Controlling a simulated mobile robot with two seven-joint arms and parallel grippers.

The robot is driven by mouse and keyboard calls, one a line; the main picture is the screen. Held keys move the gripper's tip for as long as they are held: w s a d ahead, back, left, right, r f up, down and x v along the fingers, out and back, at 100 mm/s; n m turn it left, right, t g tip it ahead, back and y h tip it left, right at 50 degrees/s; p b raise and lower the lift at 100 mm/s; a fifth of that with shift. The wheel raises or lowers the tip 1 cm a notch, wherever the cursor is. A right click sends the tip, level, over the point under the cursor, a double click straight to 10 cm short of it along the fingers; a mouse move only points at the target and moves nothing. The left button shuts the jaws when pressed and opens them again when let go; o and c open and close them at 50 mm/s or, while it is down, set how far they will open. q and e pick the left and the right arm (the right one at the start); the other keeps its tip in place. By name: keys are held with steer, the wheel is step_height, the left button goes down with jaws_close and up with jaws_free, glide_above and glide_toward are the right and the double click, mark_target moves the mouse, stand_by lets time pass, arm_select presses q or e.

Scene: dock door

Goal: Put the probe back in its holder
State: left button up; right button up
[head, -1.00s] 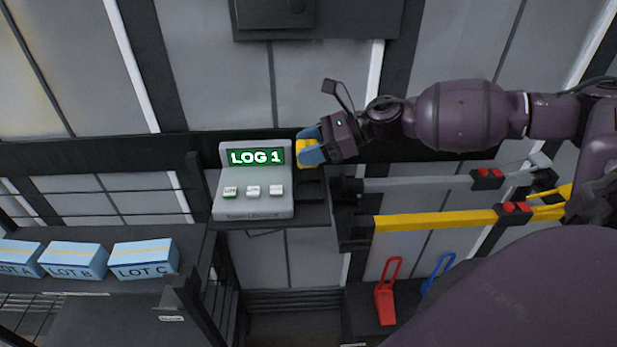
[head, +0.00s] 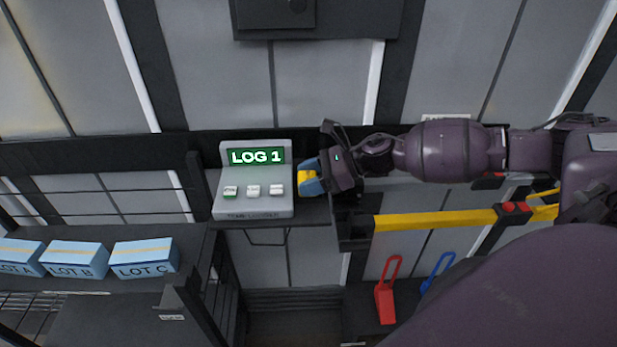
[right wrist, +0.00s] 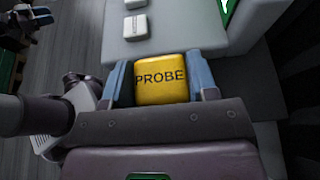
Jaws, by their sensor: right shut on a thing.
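The yellow probe (right wrist: 162,78), marked PROBE, is between the two blue fingers of my right gripper (head: 311,182). In the right wrist view both fingers of the gripper (right wrist: 162,82) press on its sides. The probe also shows in the head view (head: 304,178), just right of the grey temperature logger (head: 253,205), whose screen reads LOG 1. The gripper is low over the dark shelf beside the logger. The dark holder beside the logger is hidden behind my gripper, so I cannot tell whether the probe touches it. My left gripper is out of view.
A yellow bar (head: 435,220) runs to the right below my right arm. Red (head: 387,290) and blue (head: 437,272) tags stand lower right. Light blue boxes, including LOT C (head: 143,259), sit on a shelf at left. A dark box (head: 275,15) is on the wall above.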

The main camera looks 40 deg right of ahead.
steer(key=shift+f, duration=0.2)
steer(key=o, duration=1)
steer(key=shift+o, duration=0.2)
steer(key=shift+r, duration=0.15)
steer(key=shift+d+r, duration=0.1)
steer(key=shift+d, duration=0.1)
steer(key=v, duration=1.1)
steer(key=shift+s+d+b, duration=0.25)
steer(key=shift+b, duration=0.2)
steer(key=shift+r, duration=0.1)
